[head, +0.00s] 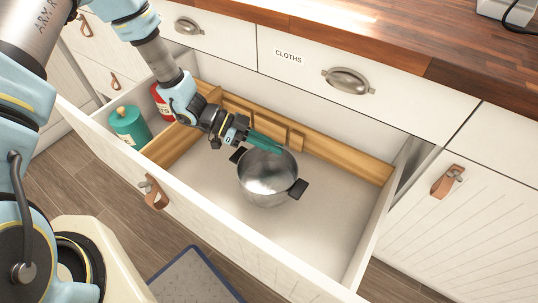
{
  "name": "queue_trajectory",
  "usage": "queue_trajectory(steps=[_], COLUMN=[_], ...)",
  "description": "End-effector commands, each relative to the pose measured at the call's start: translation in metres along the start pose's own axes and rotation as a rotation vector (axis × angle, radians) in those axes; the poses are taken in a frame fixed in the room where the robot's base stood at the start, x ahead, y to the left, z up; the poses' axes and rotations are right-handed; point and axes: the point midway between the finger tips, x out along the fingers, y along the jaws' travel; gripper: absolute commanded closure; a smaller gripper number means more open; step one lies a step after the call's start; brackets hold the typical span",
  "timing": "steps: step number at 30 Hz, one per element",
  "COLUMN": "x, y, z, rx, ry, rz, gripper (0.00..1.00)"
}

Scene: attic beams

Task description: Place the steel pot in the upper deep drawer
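The steel pot (268,181) stands upright in the open deep drawer (328,225), on the drawer floor near its middle. It has black side handles, one at the upper left and one at the lower right. My gripper (266,144) reaches in from the upper left, with its teal fingers at the pot's far rim. I cannot tell whether the fingers are closed on the rim or just beside it. The inside of the pot looks empty.
A teal lidded canister (129,127) and a red canister (161,101) stand in the drawer's left end, behind a wooden divider (172,146). A closed drawer labelled CLOTHS (289,56) is above. A grey mat (195,278) lies on the floor. The drawer's right side is clear.

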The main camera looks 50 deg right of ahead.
Motion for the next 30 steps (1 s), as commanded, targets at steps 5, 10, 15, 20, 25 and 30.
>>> queue_trajectory(steps=[5, 10, 15, 20, 25, 30], x=[0.011, 0.015, 0.015, 0.016, 0.016, 0.016], y=[-0.001, -0.002, -0.001, -0.001, -0.001, -0.001], z=[0.025, 0.034, 0.034, 0.037, 0.036, 0.036], rx=[-0.004, -0.001, 0.000, 0.000, -0.001, -0.001], ry=[0.001, 0.001, 0.001, -0.001, -0.001, -0.001], rz=[-0.001, -0.001, -0.001, 0.000, 0.000, 0.000], gripper=[1.00, 1.00, 1.00, 0.94, 0.75, 0.65])
